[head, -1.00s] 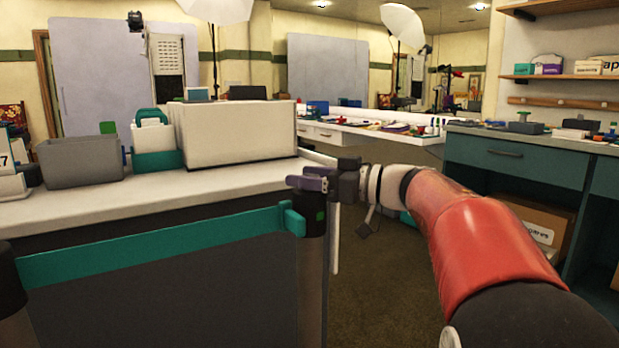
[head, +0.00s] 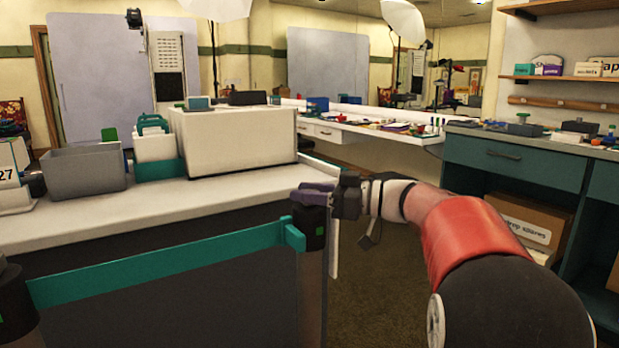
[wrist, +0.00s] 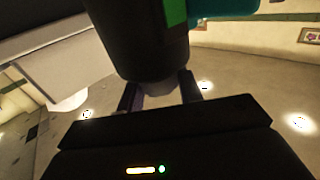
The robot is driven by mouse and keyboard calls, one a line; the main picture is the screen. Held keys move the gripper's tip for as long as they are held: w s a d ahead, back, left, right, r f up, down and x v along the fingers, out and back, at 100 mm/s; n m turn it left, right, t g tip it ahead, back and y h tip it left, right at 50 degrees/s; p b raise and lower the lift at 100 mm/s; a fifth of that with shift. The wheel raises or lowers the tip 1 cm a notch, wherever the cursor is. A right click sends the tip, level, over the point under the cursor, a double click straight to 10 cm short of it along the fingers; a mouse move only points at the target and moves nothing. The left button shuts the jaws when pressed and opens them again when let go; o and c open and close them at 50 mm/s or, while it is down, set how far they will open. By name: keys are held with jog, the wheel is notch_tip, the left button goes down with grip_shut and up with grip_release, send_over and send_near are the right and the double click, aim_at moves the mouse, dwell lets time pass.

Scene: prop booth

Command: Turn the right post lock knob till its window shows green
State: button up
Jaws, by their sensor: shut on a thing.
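The right post (head: 312,262) stands at the front corner of the counter, with a black head and a teal strap attached. A small green window (head: 319,231) shows on the head's side; it also appears as a green patch (wrist: 175,12) in the wrist view. My gripper (head: 310,196) is at the top of this post, its purple fingers shut on the lock knob. In the wrist view, the fingers sit either side of the pale grey knob (wrist: 158,94) against the dark post head (wrist: 140,45). The fingers hide most of the knob in the head view.
The teal strap (head: 165,268) runs left to the left post (head: 14,305), across the counter front. The white counter (head: 190,205) holds a grey bin (head: 85,172) and a large white box (head: 235,142). Open floor (head: 385,270) lies right of the post, below my arm.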

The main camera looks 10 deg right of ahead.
dwell(0.3)
jog(key=o, duration=1)
jog(key=shift+c, duration=0.2)
jog(key=v, duration=0.7)
jog(key=shift+s+d, duration=0.15)
jog(key=shift+d, duration=0.25)
